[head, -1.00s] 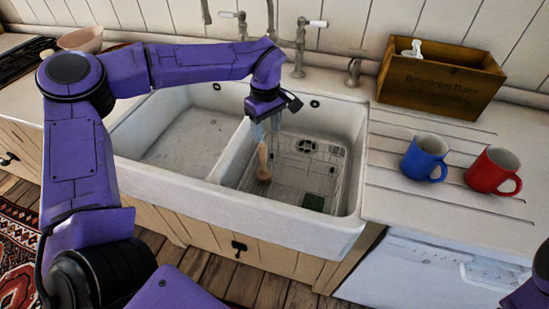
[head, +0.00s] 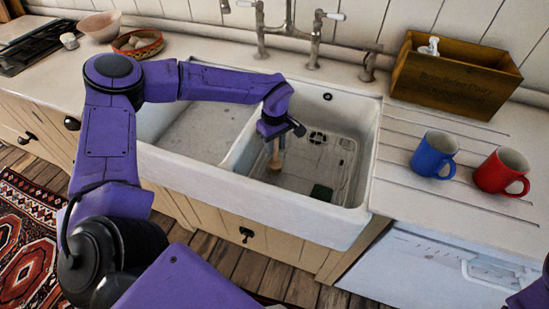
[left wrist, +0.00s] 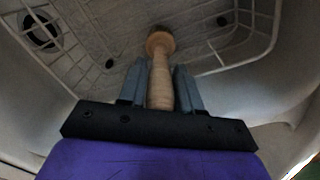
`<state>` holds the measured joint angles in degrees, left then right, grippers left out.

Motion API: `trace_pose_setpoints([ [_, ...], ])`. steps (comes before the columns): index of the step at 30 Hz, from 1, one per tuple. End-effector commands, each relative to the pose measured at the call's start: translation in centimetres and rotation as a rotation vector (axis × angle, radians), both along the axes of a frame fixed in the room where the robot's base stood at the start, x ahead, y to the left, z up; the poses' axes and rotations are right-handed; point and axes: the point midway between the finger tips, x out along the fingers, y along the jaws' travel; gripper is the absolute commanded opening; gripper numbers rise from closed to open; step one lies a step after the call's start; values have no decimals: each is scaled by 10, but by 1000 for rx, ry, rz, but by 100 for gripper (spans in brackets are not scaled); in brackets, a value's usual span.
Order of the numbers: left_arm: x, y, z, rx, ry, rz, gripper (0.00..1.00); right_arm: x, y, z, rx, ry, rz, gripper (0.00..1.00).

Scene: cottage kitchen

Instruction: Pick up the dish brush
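The dish brush (head: 274,158) has a pale wooden handle and stands roughly upright in the right basin of the white sink (head: 290,208). My left gripper (head: 277,141) is over the basin, pointing down at the brush. In the left wrist view the handle (left wrist: 160,85) runs between the two grey fingers of my left gripper (left wrist: 161,82), which sit close against both its sides. The rounded wooden end lies beyond the fingertips, and its bristles are hidden. I cannot tell whether the brush touches the basin floor. My right gripper is out of view.
Basin walls and a divider surround the gripper. Taps (head: 312,40) stand behind. A blue mug (head: 433,155), a red mug (head: 502,172) and a wooden box (head: 455,78) are to the right.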

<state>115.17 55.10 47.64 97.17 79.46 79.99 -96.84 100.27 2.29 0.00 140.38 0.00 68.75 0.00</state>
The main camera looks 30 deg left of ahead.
Motion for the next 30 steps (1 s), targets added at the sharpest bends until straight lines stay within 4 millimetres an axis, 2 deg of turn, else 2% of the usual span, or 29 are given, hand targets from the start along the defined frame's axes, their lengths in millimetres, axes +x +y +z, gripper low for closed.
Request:
trace_pose_setpoints([
  [1, 0, 0, 0, 0, 0, 0, 16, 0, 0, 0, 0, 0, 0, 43],
  [3, 0, 0, 0, 0, 0, 0, 0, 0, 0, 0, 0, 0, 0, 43],
  [10, 0, 0, 1, 0, -1, 0, 0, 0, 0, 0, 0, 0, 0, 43],
  [13, 1, 0, 7, 0, -4, -1, 0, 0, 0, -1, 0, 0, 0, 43],
  [24, 1, 0, 86, -1, -3, 0, 0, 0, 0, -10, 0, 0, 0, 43],
  [30, 0, 0, 101, -2, 2, -1, 0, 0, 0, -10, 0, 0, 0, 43],
])
